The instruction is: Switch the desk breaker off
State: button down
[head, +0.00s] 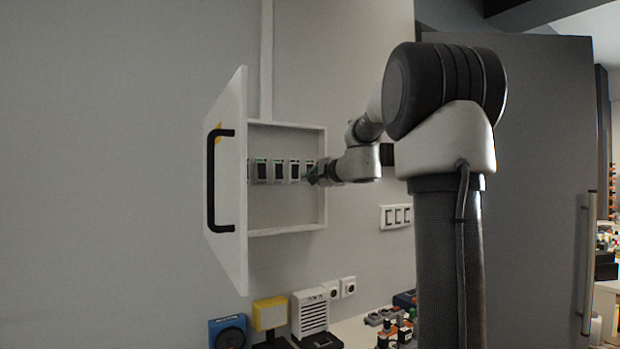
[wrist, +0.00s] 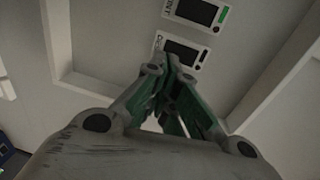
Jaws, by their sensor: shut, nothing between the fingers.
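An open white breaker box (head: 287,231) is on the wall with a row of several small breakers inside. Each has a dark face with a green mark; one shows clearly in the middle (head: 279,171). The labels are too small or cut off to read, so I cannot tell which is the desk breaker. My gripper (head: 313,175) is at the right end of the row, partly hiding the last breaker (head: 309,164). In the wrist view my gripper (wrist: 172,68) is shut and empty, its fingertips at the lower edge of that breaker (wrist: 182,52); I cannot tell whether they touch. Another breaker (wrist: 196,11) lies beyond it.
The box door (head: 232,262) stands open to the left, with a black handle (head: 211,180). A wall switch plate (head: 396,216) is right of the box. Below are a blue device (head: 228,331), a yellow one (head: 270,314), a white vented one (head: 309,313) and sockets (head: 348,287).

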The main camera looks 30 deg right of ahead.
jog(key=s+f, duration=0.1)
jog(key=s, duration=0.7)
jog(key=shift+s+d, duration=0.2)
jog(key=shift+s, duration=0.15)
jog(key=shift+f, duration=0.1)
jog(key=s+a+f+n+g+y, duration=0.1)
jog(key=s+a+f+n+g, duration=0.15)
jog(key=s+f, duration=0.45)
jog(key=s+a+f+n+g+y, duration=0.15)
jog(key=s+f+n+g, duration=0.25)
jog(key=f, duration=0.5)
jog(key=s+a+f+n+g+h, duration=0.1)
jog(key=s+a+f+n+g, duration=0.1)
jog(key=s, duration=0.5)
jog(key=s+a+f+n+g+h, duration=0.1)
jog(key=s+a+f+n+g, duration=0.1)
jog(key=s+n, duration=0.3)
jog(key=s+a+f+n+g+h, duration=0.1)
jog(key=s+a+f+n+g, duration=0.1)
jog(key=s, duration=0.7)
notch_tip(320, 180, down, 2)
jog(key=shift+a+f+n, duration=0.25)
jog(key=shift+a+n, duration=0.25)
jog(key=shift+n, duration=0.55)
